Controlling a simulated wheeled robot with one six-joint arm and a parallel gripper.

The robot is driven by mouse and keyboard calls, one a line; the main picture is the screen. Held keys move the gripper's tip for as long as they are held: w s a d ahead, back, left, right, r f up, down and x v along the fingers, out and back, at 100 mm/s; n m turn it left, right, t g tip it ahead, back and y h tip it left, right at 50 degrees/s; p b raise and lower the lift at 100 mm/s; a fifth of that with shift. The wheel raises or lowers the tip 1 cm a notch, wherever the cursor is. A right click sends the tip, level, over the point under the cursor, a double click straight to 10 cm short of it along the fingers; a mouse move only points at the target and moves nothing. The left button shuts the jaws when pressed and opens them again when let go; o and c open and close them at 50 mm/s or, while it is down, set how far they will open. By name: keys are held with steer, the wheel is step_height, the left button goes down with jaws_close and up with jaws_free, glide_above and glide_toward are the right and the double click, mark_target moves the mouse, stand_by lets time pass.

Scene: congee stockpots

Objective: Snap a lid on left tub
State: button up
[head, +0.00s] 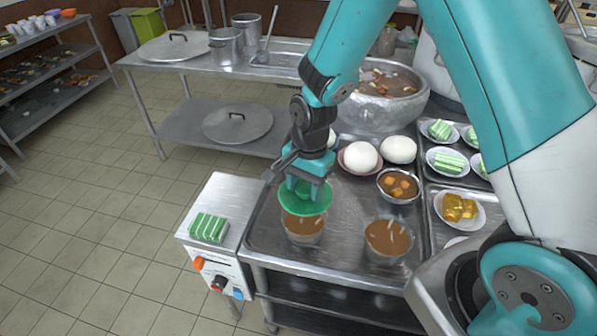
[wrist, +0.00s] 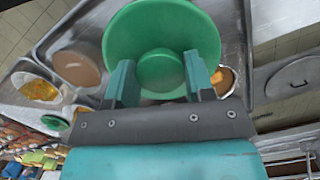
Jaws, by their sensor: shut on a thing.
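My gripper (head: 308,180) is shut on a round green lid (head: 312,208), gripping it by its raised middle. The lid also fills the upper middle of the wrist view (wrist: 133,30), between my fingers (wrist: 160,80). In the head view the lid overlaps the back part of the left tub (head: 303,237), a clear tub of brown congee. Its front contents still show below the lid's edge, so the lid does not cover it fully. Whether they touch I cannot tell. The right tub (head: 388,240) stands uncovered beside it.
A small metal bowl (head: 398,187) and white round items (head: 360,157) stand behind the tubs. A large pot (head: 383,105) is at the back. Green-striped packs (head: 208,228) lie on the side unit at left. Plates of food (head: 459,209) line the right.

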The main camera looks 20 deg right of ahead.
steer(key=shift+f+b, duration=1.95)
steer(key=shift+f, duration=0.25)
steer(key=shift+f+b, duration=0.55)
steer(key=shift+f, duration=0.4)
steer(key=shift+s+a+p, duration=0.1)
steer(key=shift+p, duration=0.2)
steer(key=shift+f, duration=0.15)
steer(key=o, duration=1.4)
